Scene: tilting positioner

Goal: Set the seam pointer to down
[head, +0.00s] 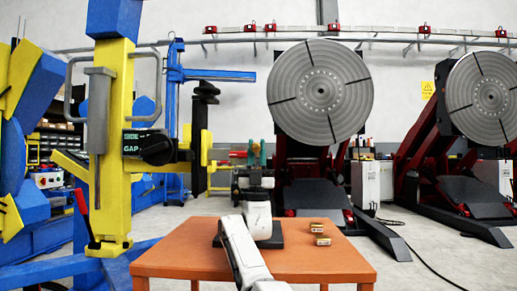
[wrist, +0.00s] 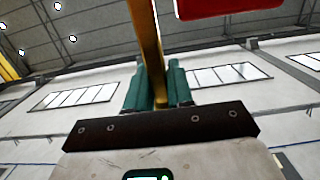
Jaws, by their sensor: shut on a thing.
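My gripper (head: 255,155) is beyond the orange table, in front of the large grey disc's stand. In the wrist view its teal fingers (wrist: 158,86) are shut on a narrow yellow-brown bar (wrist: 147,45), which runs up between them. A red part (wrist: 222,6) shows past the fingertips at the upper right; a small red part (head: 238,154) also shows left of my gripper in the head view. I cannot tell for sure that the held bar is the seam pointer. A yellow column (head: 115,170) at the left bears a black knob (head: 157,147) and a dark plate with green lettering, partly readable as GAP.
An orange table (head: 185,262) with small brass blocks (head: 318,234) stands in front. Blue and yellow frames fill the left. A red lever (head: 82,205) juts from the column. Two tilting positioners with grey discs (head: 320,92) stand behind right.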

